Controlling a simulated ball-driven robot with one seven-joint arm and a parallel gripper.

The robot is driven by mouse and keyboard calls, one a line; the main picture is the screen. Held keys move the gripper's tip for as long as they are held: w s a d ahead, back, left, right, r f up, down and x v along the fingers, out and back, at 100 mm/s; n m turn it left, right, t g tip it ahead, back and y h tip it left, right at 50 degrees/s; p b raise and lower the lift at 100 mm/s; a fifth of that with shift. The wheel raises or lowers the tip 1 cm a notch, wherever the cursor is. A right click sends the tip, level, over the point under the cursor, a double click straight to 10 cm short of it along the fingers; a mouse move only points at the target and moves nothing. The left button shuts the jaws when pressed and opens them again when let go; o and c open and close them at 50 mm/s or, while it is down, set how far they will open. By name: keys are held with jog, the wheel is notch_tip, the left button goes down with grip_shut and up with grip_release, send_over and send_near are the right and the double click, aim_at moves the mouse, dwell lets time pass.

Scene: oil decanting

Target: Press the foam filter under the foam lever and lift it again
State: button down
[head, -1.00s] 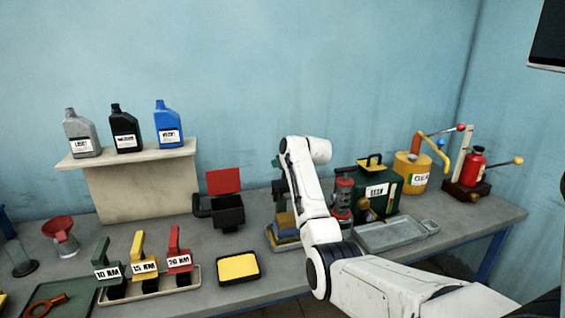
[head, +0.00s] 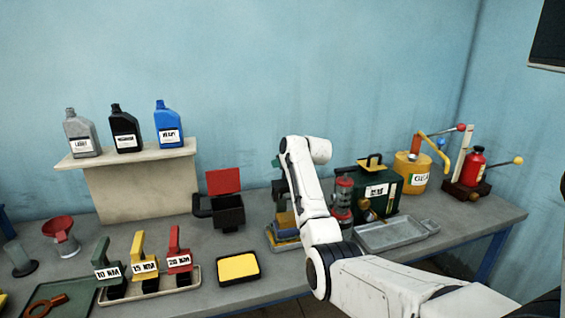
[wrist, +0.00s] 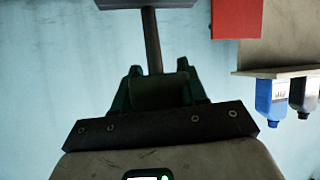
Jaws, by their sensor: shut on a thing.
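In the head view my white arm reaches over the bench and covers much of the press spot. In the wrist view, which is upside down, my gripper (wrist: 160,82) is shut on a dark green grip, apparently the foam lever's handle. A dark rod (wrist: 152,42) runs from the grip to a grey plate (wrist: 145,4) at the frame edge. Contact between plate and foam is hidden.
A red-black box (head: 228,212) and a yellow pad in a black tray (head: 238,267) stand left of my arm. A red-grey cylinder (head: 343,200), a green case (head: 376,190) and a grey tray (head: 397,234) stand close on the right. A bottle shelf (head: 130,155) is at the back left.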

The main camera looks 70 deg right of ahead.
jog(key=c, duration=0.9)
grip_release()
jog(key=shift+s+d+f, duration=0.2)
jog(key=shift+s+f, duration=0.15)
jog(key=shift+f, duration=0.2)
jog(key=shift+o, duration=1.3)
jog(key=shift+r, duration=0.15)
jog(key=shift+w+r, duration=0.1)
jog(key=shift+w, duration=0.05)
jog(key=b+v, duration=0.1)
jog(key=v, duration=0.9)
jog(key=shift+s+a+r, duration=0.15)
jog(key=shift+s+a, duration=0.05)
jog(key=shift+s, duration=0.15)
jog(key=shift+b, duration=0.3)
jog(key=shift+c, duration=0.4)
